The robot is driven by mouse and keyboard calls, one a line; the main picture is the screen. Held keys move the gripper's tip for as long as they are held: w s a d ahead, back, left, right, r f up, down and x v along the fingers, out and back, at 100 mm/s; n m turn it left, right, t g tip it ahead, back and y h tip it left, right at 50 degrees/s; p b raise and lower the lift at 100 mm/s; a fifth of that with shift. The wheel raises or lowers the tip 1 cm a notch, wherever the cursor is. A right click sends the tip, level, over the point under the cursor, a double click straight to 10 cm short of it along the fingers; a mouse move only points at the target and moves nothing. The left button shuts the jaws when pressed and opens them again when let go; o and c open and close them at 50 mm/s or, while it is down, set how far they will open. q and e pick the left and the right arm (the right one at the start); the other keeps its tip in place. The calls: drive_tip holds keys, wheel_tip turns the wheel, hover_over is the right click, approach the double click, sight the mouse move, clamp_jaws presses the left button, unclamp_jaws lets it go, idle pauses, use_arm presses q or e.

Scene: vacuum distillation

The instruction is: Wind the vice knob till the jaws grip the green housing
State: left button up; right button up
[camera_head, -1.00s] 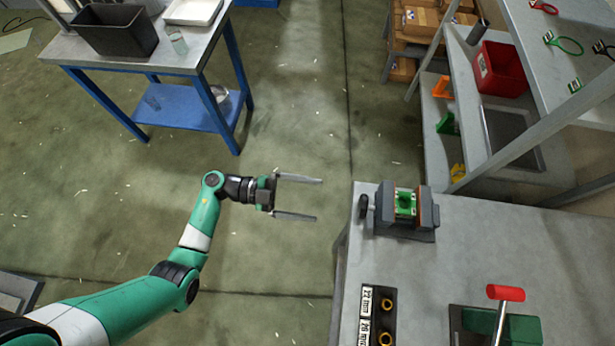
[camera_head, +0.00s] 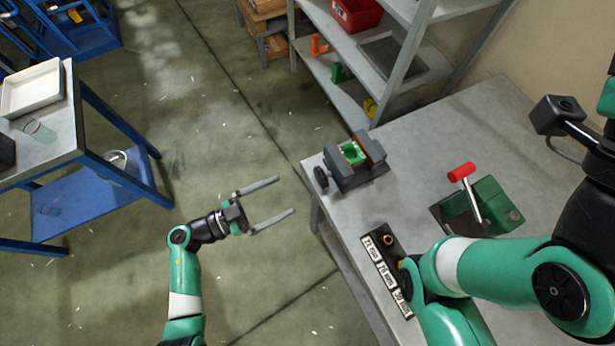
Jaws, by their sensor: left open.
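The grey vice (camera_head: 367,181) stands near the left edge of the grey table. Its dark round knob (camera_head: 321,179) faces left, toward my left gripper. The green housing (camera_head: 352,154) sits between the vice jaws; I cannot tell whether the jaws touch it. My left gripper (camera_head: 286,196) is open and empty, left of the table over the floor. Its two long fingers point toward the vice, with the fingertips short of the knob. My right arm (camera_head: 510,270) crosses the lower right of the view; its gripper is not seen.
A labelled block with brass fittings (camera_head: 388,240) and a green device with a red-handled lever (camera_head: 463,172) are on the table (camera_head: 445,130). Shelves with a red bin (camera_head: 355,14) stand behind. A blue-framed bench (camera_head: 95,205) is at left. Floor around my left gripper is clear.

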sight(318, 178)
use_arm(q)
drive_tip(key=b+x, duration=0.3)
drive_tip(key=x, duration=0.6)
drive_tip(key=shift+w+d+f+b, duration=0.2)
drive_tip(key=shift+w+d+b, duration=0.05)
drive_tip(key=shift+b, duration=0.1)
drive_tip(key=shift+w+d+r, duration=0.1)
drive_tip(key=shift+w+d, duration=0.15)
drive_tip(key=shift+d, duration=0.25)
drive_tip(key=c, duration=1.3)
